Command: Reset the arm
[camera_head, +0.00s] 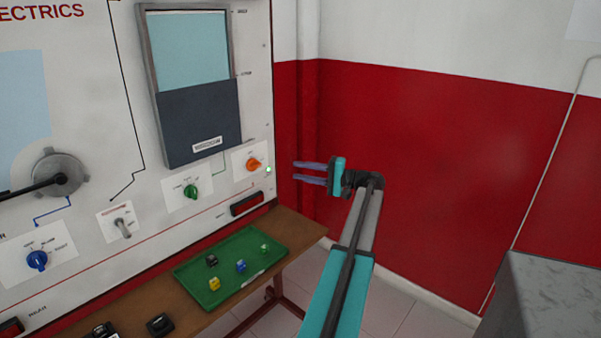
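My gripper (312,173) is at the end of my teal and grey arm, to the right of the panel edge. Its two bluish fingers point left toward the panel and stand apart, with nothing between them. The fingertips look apart from the panel, though the depth is hard to tell.
The panel (150,240) also carries a green knob (191,191), a blue knob (37,260) and a lever switch (123,227). A green tray (190,272) with several small cubes sits on the brown bench (305,228). A grey block (545,290) stands at lower right.

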